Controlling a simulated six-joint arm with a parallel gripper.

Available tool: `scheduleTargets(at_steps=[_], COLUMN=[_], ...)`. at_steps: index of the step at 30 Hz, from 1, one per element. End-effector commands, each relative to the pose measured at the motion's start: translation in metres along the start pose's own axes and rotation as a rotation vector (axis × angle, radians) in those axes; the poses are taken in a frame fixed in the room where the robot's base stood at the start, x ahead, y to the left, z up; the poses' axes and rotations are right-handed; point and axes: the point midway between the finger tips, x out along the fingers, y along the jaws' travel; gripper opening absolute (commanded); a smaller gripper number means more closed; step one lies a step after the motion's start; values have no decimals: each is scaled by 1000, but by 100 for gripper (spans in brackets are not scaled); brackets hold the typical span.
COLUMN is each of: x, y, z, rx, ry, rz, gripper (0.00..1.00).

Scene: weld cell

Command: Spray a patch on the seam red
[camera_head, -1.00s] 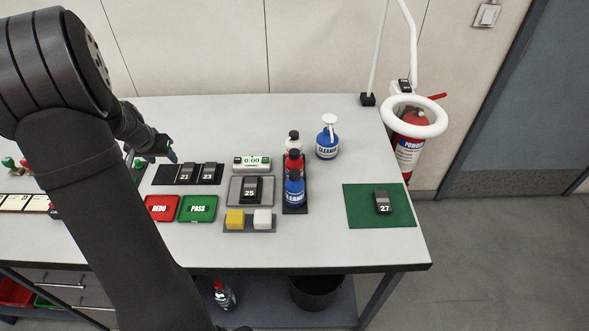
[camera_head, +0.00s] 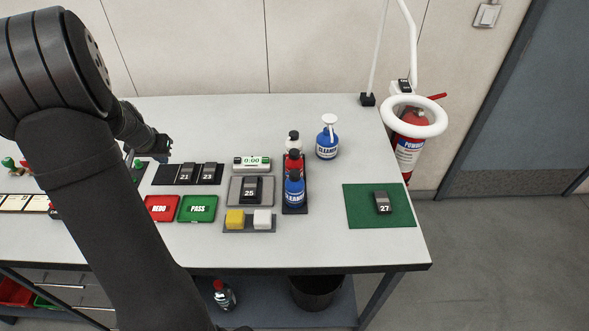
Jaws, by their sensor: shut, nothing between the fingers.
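My gripper (camera_head: 164,151) is at the back left of the bench, just above and left of the dark tray (camera_head: 160,175). It is shut and empty. Several dark numbered pieces show: 21 (camera_head: 186,174) and 23 (camera_head: 209,173) on the dark tray, 25 (camera_head: 252,189) on a grey plate (camera_head: 236,199), and 27 (camera_head: 382,202) on a green mat (camera_head: 358,216). Their seams are too small to make out. A black rack (camera_head: 288,208) holds a white-bodied bottle (camera_head: 292,137), a red bottle (camera_head: 294,163) and a blue bottle (camera_head: 294,191) in a row. I see no red patch on any piece.
A timer (camera_head: 252,163), a red REDO pad (camera_head: 161,208), a green PASS pad (camera_head: 198,208) and yellow and white blocks (camera_head: 235,219) sit nearby. A white ring lamp (camera_head: 414,130) overhangs the right edge.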

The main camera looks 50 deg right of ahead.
Motion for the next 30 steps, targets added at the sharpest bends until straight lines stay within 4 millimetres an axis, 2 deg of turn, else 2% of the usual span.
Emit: scheduleTargets(at_steps=[26, 30], x=[0, 0], y=[0, 8], z=[0, -2], rx=[0, 27], ry=[0, -8], rz=[0, 2], gripper=[0, 0])
